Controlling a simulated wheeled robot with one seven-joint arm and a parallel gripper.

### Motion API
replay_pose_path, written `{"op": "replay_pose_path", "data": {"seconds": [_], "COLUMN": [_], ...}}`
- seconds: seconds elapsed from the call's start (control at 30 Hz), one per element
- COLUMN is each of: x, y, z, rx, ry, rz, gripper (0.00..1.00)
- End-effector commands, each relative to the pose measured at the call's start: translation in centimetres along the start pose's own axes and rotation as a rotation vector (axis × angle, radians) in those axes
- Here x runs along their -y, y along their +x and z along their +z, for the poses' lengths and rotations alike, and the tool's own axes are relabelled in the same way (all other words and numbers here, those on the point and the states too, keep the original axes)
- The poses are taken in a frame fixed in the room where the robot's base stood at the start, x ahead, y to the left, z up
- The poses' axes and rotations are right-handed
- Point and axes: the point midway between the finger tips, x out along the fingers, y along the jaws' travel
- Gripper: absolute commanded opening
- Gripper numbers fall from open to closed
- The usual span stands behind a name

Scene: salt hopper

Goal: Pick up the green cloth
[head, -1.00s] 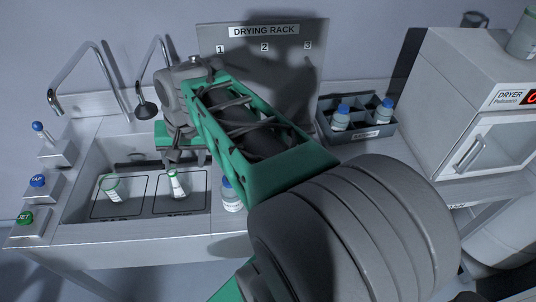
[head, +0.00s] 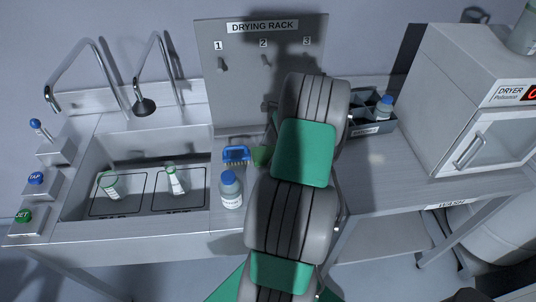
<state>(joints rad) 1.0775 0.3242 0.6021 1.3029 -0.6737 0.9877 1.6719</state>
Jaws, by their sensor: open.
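A patch of green that looks like the green cloth (head: 262,156) lies on the counter right of the sink, beside a blue brush (head: 236,155). My own arm covers its right side, so its full shape is hidden. My arm reaches up through the middle of the head view toward the drying rack. My gripper is hidden behind the arm links, so its distance from the cloth cannot be seen.
A blue-capped bottle (head: 231,190) stands in front of the brush. The sink (head: 90,170) at left holds a beaker (head: 109,185) and a flask (head: 175,180). The drying rack (head: 235,90) stands behind. A grey bottle crate (head: 372,128) and a dryer (head: 480,110) are at right.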

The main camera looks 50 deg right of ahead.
Motion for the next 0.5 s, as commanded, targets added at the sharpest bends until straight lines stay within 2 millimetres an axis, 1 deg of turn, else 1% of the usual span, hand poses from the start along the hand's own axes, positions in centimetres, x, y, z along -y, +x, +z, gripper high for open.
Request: {"op": "replay_pose_path", "data": {"seconds": [0.2,0.27,0.5], "x": [0.05,0.05,0.05], "y": [0.18,0.18,0.16], "z": [-0.01,-0.01,0.00], "rx": [-0.001,-0.001,-0.001], "ry": [-0.001,-0.001,-0.002], "rz": [-0.002,-0.002,-0.002], "gripper": [0.85,0.80,0.61]}}
